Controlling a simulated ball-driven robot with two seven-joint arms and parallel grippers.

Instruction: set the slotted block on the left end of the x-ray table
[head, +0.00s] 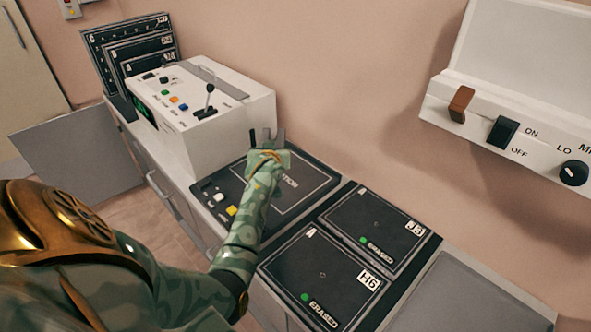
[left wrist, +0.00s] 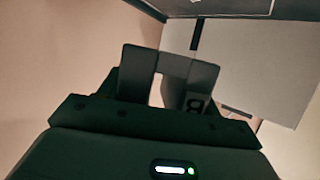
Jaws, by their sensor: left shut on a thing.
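My left gripper (head: 267,140) is raised above the counter, just right of the white control console. It also shows in the left wrist view (left wrist: 170,85), shut on a small grey piece, which I take to be the slotted block (left wrist: 173,66), between its fingers. The block is mostly hidden by the fingers, and its slots cannot be made out. I cannot make out the x-ray table in either view. My right gripper is not in view.
The white console (head: 200,112) has a black lever and coloured buttons. Dark cassettes (head: 130,50) stand behind it. Two flat panels marked ERASED, the nearer (head: 322,279) and the farther (head: 374,228), lie on the counter. A white switch box (head: 510,120) hangs on the right wall.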

